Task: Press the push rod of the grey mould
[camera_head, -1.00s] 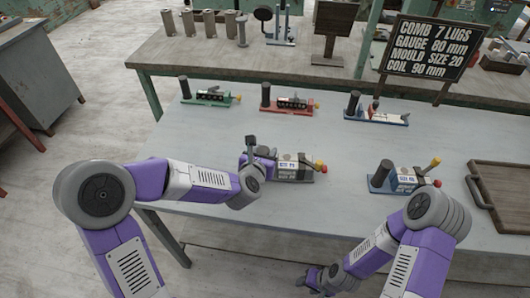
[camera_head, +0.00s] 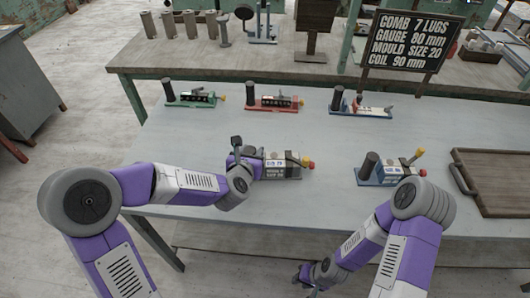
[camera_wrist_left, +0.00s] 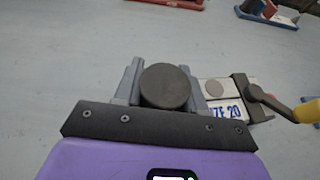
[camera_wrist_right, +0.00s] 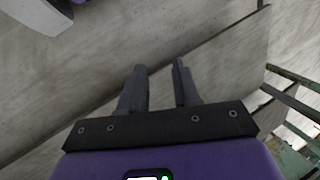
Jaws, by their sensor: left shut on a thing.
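The grey mould (camera_head: 283,166) lies on the near table, with a pale body, a size label and a lever with a red and yellow end. Its dark push rod (camera_wrist_left: 165,87) shows in the left wrist view as a round cap between the fingers; in the head view my arm hides it. My left gripper (camera_head: 252,163) is at the mould's left end, its fingers (camera_wrist_left: 165,92) shut on the push rod from both sides. My right gripper (camera_head: 303,280) hangs low in front of the table. Its fingers (camera_wrist_right: 160,88) are apart with nothing between them.
Green (camera_head: 192,97), red (camera_head: 272,103) and blue-based (camera_head: 365,111) moulds stand in a row behind. Another blue mould (camera_head: 392,176) is to the right, near my right arm. A wooden tray (camera_head: 490,205) lies at the right edge. A sign (camera_head: 412,43) stands behind.

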